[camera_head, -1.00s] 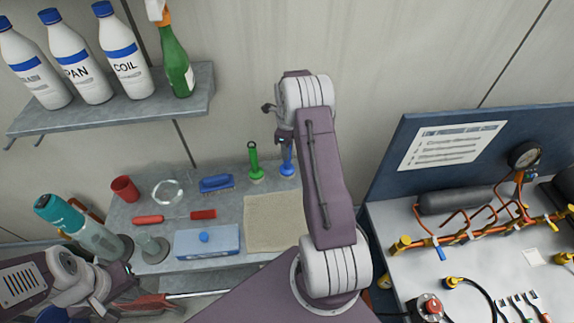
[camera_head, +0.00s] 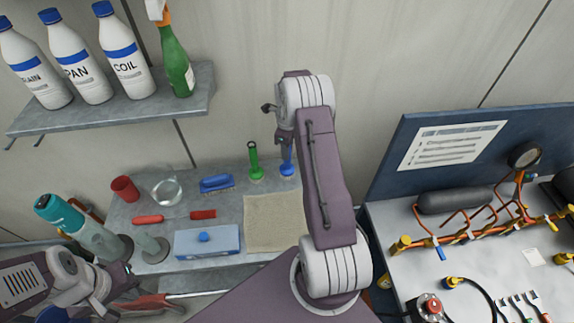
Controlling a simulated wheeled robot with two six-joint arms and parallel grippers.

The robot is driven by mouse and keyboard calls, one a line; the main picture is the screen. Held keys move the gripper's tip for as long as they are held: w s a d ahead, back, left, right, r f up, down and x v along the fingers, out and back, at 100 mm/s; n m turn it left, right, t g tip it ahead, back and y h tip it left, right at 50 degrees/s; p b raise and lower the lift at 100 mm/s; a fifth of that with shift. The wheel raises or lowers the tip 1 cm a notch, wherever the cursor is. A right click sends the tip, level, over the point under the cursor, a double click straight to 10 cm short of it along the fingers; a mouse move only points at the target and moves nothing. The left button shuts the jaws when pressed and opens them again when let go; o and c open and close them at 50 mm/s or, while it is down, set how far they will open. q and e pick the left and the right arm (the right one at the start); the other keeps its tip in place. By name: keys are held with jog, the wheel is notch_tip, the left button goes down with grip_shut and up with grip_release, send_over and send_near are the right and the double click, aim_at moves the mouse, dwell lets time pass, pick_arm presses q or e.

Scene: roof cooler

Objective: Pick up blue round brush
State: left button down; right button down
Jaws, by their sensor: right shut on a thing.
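The blue round brush (camera_head: 287,169) stands upright at the back right of the grey bench (camera_head: 122,212), head down. My right gripper (camera_head: 286,142) is shut on its handle from above; my right arm hides part of the grip. The brush head appears at bench level, and I cannot tell whether it touches. A green round brush (camera_head: 255,163) stands just to the left. A blue flat brush (camera_head: 216,183) lies further left. My left arm is at the lower left, and its fingertips are not clearly visible.
A beige mat (camera_head: 272,222) lies in front of the brushes. A blue box (camera_head: 207,241), a red cup (camera_head: 124,188) and a glass dish (camera_head: 167,191) are on the bench. A shelf (camera_head: 120,118) with bottles hangs above left. A pipework bench (camera_head: 400,215) stands right.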

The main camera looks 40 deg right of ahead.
jog(key=shift+r, duration=0.1)
jog(key=r, duration=0.2)
jog(key=r+b, duration=0.1)
jog(key=r, duration=0.1)
jog(key=shift+s+d+b, duration=0.15)
jog(key=shift+d+b, duration=0.05)
jog(key=shift+b, duration=0.1)
jog(key=s+d+r+b, duration=0.2)
jog(key=s+d+r, duration=0.1)
jog(key=s+r, duration=0.4)
jog(key=s, duration=0.3)
jog(key=shift+s+d, duration=0.3)
jog(key=shift+d, duration=0.1)
jog(key=shift+f, duration=0.15)
dwell(0.3)
